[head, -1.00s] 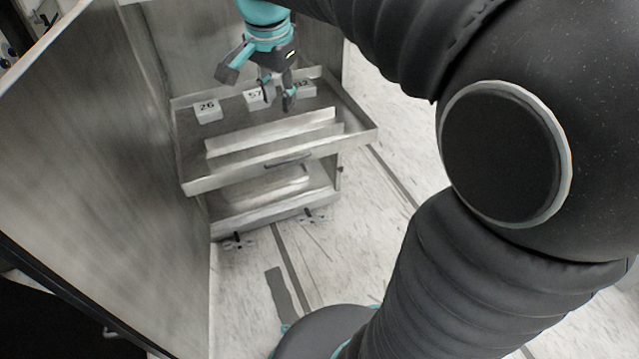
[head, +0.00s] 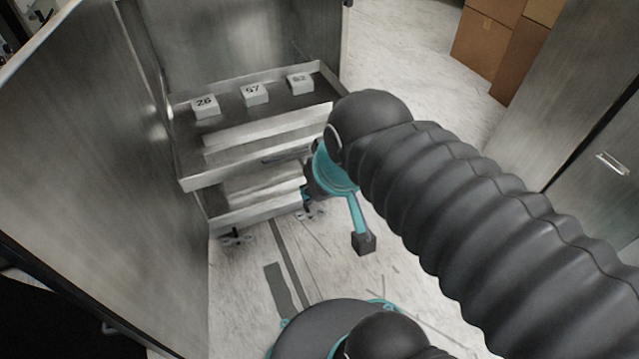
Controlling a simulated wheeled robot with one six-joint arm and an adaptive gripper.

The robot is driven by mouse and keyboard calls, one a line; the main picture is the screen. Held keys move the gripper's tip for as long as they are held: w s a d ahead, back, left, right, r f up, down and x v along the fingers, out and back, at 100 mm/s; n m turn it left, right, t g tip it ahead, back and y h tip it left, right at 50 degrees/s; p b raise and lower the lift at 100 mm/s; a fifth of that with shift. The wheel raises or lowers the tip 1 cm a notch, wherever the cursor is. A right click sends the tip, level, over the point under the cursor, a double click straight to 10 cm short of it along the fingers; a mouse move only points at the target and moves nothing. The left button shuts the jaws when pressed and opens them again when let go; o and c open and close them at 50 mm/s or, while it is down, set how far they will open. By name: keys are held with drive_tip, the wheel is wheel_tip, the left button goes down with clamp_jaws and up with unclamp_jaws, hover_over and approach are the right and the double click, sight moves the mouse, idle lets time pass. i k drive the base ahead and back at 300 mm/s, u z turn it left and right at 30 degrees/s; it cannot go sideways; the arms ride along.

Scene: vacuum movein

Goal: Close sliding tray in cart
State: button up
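The metal sliding tray (head: 230,168) is pulled out from the cart (head: 258,214) toward me, with its front wall and handle (head: 285,157) facing me. Three white blocks numbered 26 (head: 205,107), 57 (head: 255,94) and 82 (head: 300,83) sit along its back. My gripper (head: 335,218) is in front of the tray's right part, apparently not touching it. One teal finger with a dark pad sticks out downward, splayed and holding nothing. My arm hides the tray's right front corner and much of the gripper.
A tall metal panel (head: 85,170) stands close on the left. Cardboard boxes (head: 487,45) and a metal cabinet door (head: 590,140) with a handle are on the right. The floor (head: 410,55) between the cart and the boxes is clear.

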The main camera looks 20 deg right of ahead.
sight(193, 173)
drive_tip(key=z, duration=1.65)
drive_tip(key=k, duration=0.8)
drive_tip(key=u, duration=1.05)
